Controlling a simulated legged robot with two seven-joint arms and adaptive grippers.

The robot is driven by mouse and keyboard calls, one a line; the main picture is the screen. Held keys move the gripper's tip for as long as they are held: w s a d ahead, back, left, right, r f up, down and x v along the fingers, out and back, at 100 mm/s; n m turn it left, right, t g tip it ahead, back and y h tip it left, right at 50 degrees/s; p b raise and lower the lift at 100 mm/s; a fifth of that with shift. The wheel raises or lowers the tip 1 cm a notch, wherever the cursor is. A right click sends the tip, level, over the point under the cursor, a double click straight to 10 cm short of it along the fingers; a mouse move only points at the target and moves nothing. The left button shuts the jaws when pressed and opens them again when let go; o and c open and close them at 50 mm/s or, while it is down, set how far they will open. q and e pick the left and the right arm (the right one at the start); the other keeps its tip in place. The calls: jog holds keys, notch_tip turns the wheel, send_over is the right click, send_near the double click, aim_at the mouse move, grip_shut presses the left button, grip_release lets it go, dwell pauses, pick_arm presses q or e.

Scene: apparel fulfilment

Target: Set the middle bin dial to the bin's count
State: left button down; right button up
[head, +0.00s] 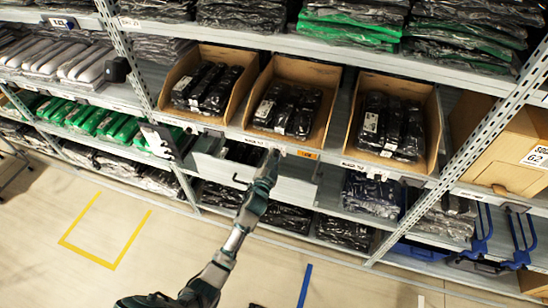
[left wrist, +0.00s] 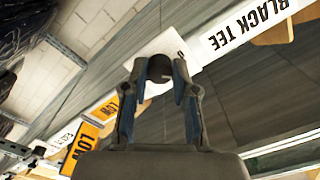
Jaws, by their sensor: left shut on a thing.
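The middle bin (head: 327,70) is an open cardboard bin on the shelf, holding several dark bagged garments (head: 285,108). My left gripper (head: 272,157) reaches up to the shelf edge below this bin, beside an orange label (head: 306,154). In the left wrist view, my left gripper (left wrist: 159,75) has its fingers on either side of a dark round dial knob (left wrist: 160,67) on a white plate (left wrist: 168,42), and is shut on it. The dial's markings and setting cannot be read. In the head view the dial is hidden by the gripper. My right gripper is out of view.
Matching cardboard bins stand to the left (head: 167,82) and right (head: 436,110). A drawer (head: 211,166) stands out below the shelf edge. A "BLACK TEE" label (left wrist: 250,24) and an orange "LOW" label (left wrist: 78,149) show near the gripper. The floor has a yellow outline (head: 86,253).

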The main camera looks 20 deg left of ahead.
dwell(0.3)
pick_arm(q)
jog(key=c, duration=0.9)
grip_release()
jog(key=shift+d, duration=0.1)
jog(key=s, duration=1.2)
jog(key=shift+a, duration=0.2)
jog(key=shift+w+f, duration=0.1)
